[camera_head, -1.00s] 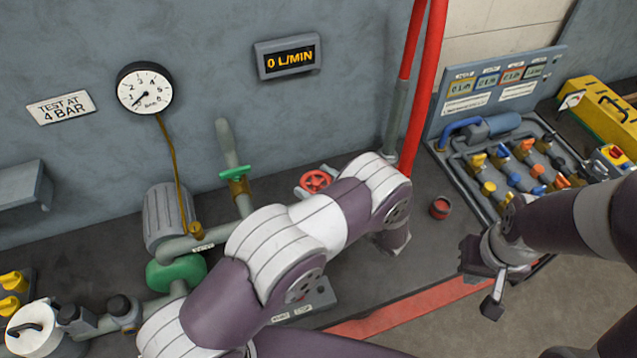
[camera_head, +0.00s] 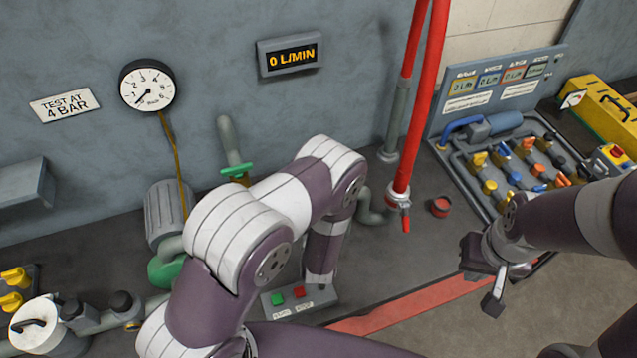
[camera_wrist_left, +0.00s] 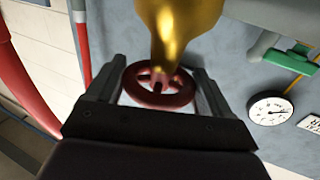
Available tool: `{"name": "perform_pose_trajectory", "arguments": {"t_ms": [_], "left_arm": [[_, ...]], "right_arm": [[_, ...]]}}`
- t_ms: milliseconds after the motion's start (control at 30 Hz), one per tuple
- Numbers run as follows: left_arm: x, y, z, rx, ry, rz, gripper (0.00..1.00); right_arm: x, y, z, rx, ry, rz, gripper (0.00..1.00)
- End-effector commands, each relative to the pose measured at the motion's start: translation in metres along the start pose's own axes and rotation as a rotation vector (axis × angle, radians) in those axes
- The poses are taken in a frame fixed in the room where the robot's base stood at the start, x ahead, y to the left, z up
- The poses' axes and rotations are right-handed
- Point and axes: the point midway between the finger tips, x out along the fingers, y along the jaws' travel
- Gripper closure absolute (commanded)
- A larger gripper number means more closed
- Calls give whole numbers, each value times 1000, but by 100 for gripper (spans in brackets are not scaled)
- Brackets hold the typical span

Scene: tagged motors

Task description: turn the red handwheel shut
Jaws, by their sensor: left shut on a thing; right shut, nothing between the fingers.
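The red handwheel (camera_wrist_left: 158,86) shows in the left wrist view, in front of a brass valve body (camera_wrist_left: 178,30). My left gripper (camera_wrist_left: 156,80) is shut on it, with one finger at each side of the rim. In the head view my left arm hides the wheel and the left gripper. My right gripper (camera_head: 491,300) is shut and empty, at the right near the tray of valves, away from the wheel.
A round gauge (camera_head: 147,86) and a display (camera_head: 289,54) reading 0 L/MIN are on the wall. A red pipe (camera_head: 424,90) stands right of my left arm. A box with green and red buttons (camera_head: 288,297) sits below it. A valve tray (camera_head: 530,165) is at right.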

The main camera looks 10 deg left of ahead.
Motion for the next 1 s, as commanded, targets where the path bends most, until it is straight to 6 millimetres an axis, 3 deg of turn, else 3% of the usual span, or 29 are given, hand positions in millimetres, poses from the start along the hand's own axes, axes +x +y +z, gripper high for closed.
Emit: {"name": "perform_pose_trajectory", "arguments": {"t_ms": [333,867,900,933,1000], "left_arm": [[1,-1,0,0,1,123,50],[1,0,-1,0,4,146,50],[1,0,-1,0,4,146,9],[1,0,-1,0,4,146,0],[1,0,-1,0,4,146,0]], "right_arm": [[3,0,0,0,0,0,100],[3,0,0,0,0,0,100],[3,0,0,0,0,0,100],[3,0,0,0,0,0,100],[3,0,0,0,0,0,100]]}}
